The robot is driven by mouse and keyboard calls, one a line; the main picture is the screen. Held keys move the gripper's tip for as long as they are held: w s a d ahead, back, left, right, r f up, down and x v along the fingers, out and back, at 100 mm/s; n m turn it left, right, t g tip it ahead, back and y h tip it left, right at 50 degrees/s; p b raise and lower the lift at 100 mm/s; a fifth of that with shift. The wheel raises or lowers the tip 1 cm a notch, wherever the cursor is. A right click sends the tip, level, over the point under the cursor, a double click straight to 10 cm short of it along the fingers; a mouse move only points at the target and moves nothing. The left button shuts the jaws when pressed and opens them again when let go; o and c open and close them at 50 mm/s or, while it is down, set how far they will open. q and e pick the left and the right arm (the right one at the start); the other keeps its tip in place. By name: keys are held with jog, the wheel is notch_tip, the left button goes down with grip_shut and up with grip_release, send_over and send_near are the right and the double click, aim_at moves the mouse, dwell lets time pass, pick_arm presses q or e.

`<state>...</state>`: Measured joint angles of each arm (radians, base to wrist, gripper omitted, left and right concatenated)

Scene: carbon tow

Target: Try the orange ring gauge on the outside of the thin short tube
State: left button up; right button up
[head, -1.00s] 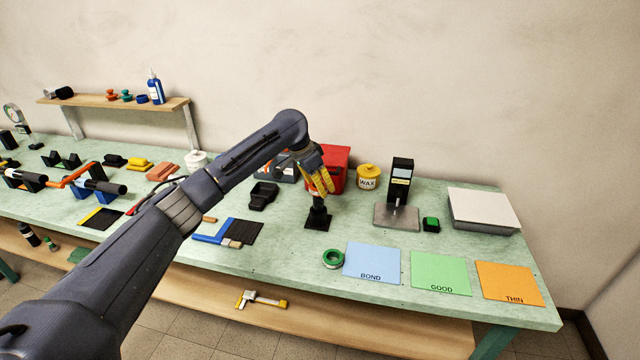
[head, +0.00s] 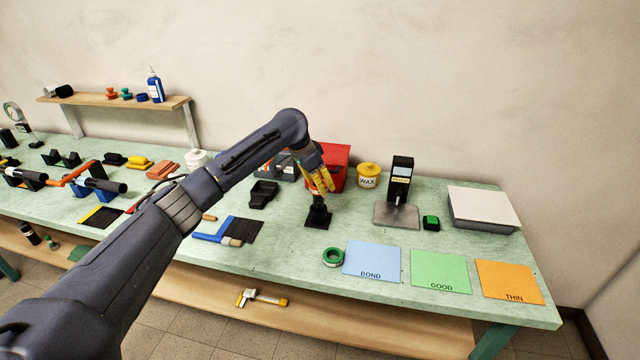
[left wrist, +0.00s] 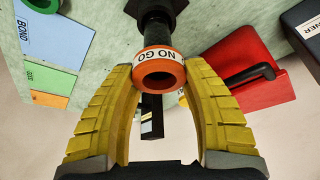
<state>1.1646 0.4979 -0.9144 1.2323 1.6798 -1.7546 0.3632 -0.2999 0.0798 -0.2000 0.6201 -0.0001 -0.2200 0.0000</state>
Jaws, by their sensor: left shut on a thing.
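My left gripper (head: 321,188) is shut on the orange ring gauge (left wrist: 158,72), which carries a white NO GO label. In the left wrist view, the ring sits between the two yellow fingers with its open face toward the camera. The thin short tube (left wrist: 157,32) is dark and stands upright in a black square-based holder (head: 319,220). The ring is in line with the tube's upper end. The ring hides that end, so I cannot tell whether it is around the tube or just above it. My right gripper is not in view.
A red bin (head: 337,158), a wax pot (head: 368,175) and a black gauge on a metal plate (head: 397,215) stand behind and to the right. A green tape roll (head: 333,257) and blue BOND mat (head: 372,259) lie in front. Brushes (head: 232,236) lie left.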

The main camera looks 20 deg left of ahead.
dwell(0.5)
pick_arm(q)
jog(key=shift+r, duration=2)
